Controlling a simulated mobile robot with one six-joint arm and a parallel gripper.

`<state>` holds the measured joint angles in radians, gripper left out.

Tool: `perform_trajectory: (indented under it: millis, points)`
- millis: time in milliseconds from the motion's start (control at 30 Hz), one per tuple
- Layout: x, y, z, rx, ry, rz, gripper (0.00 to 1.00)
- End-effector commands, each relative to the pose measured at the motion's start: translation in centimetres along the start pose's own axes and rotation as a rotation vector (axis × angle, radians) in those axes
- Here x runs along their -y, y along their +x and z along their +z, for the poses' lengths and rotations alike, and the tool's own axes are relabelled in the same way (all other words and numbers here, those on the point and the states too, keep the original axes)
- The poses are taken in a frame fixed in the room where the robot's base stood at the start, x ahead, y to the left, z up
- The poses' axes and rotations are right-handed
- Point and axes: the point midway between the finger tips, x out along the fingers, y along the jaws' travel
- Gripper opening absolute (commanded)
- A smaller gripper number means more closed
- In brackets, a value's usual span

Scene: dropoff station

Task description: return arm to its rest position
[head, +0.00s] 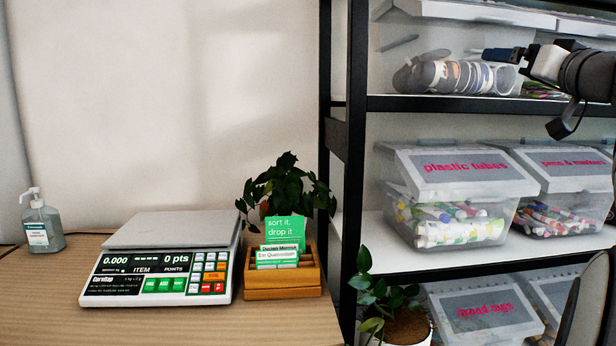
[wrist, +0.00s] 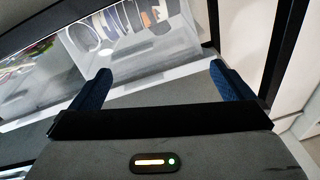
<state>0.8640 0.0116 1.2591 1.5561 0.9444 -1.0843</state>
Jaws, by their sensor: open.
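My gripper (head: 497,54) is in the upper right of the head view, in front of the shelf unit at the height of its upper bin. Part of my arm reaches in from the right edge. In the wrist view both blue fingertips (wrist: 157,82) stand wide apart with nothing between them. Behind them is a clear bin (wrist: 130,45) with grey and striped things inside. That same bin (head: 440,72) shows in the head view behind the gripper, on the upper shelf.
A black-framed shelf (head: 450,104) holds labelled bins, among them "plastic tubes" (head: 461,195) and "pens & markers" (head: 567,185). Left, a wooden table (head: 50,300) carries a scale (head: 165,255), a sanitizer bottle (head: 42,222) and a wooden card box (head: 282,292). Plants stand nearby. The wall above the table is clear.

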Motion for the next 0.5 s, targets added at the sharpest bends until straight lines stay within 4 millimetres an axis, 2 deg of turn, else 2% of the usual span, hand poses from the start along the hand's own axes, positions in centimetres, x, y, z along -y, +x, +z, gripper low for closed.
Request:
perform_trajectory:
  millis: [33, 67, 233, 367, 500]
  points:
    - [1.6, 1.0, 0.2, 0.060, 0.032, -0.006, 1.00]
    - [2.3, 1.5, 1.0, 0.100, 0.051, -0.006, 1.00]
    - [7.7, 2.8, 7.1, 0.382, 0.161, 0.003, 1.00]
    - [12.0, 1.7, 12.1, 0.609, 0.211, 0.025, 1.00]
    - [16.4, -1.3, 16.8, 0.845, 0.222, 0.061, 1.00]
